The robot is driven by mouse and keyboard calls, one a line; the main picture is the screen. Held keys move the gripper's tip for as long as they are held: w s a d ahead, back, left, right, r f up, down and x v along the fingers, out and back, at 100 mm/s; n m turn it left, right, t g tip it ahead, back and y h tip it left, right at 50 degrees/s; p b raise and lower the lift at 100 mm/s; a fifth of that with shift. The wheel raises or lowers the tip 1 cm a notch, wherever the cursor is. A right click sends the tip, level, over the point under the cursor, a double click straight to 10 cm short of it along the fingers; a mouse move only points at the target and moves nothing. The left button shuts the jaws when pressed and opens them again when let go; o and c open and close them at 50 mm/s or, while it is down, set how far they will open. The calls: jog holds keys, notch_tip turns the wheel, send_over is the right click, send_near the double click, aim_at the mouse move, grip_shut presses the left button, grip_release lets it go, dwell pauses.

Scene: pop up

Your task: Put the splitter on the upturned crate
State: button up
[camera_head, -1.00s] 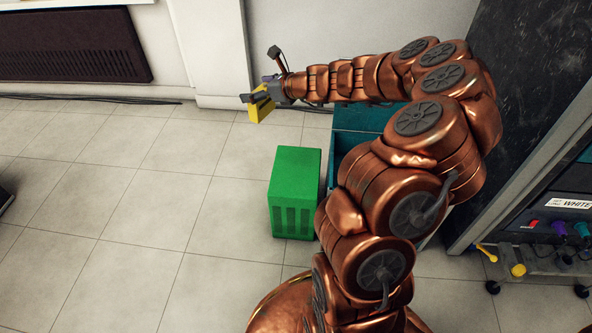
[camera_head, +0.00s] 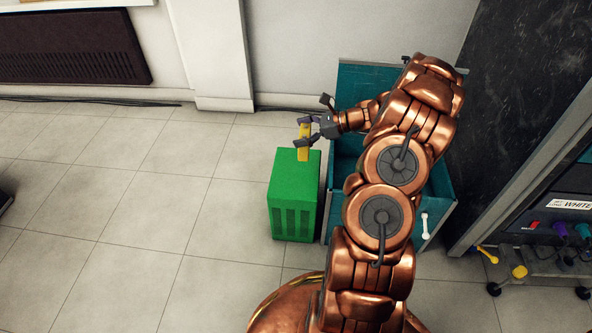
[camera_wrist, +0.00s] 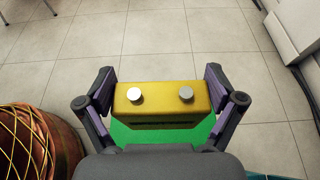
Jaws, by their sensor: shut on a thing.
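The splitter is a yellow block (camera_head: 304,146) with two silver round knobs, which show in the wrist view (camera_wrist: 160,97). My gripper (camera_head: 305,133) is shut on it, one finger at each end. The upturned crate (camera_head: 292,209) is green with slotted sides and stands on the floor. In the head view the splitter overlaps the crate's far top edge. In the wrist view the crate's green top (camera_wrist: 160,136) shows below and behind the splitter. I cannot tell whether the splitter touches the crate.
An open teal box (camera_head: 443,197) with a raised lid stands right of the crate, under my arm. A black panel and a rack with coloured plugs (camera_head: 560,230) are at the right. The tiled floor (camera_head: 150,200) left of the crate is clear.

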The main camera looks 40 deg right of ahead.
notch_tip(320, 180, down, 10)
jog(key=b, duration=0.3)
jog(key=shift+b, duration=0.4)
jog(key=o, duration=1)
jog(key=shift+f, duration=0.1)
jog(key=shift+c, duration=0.2)
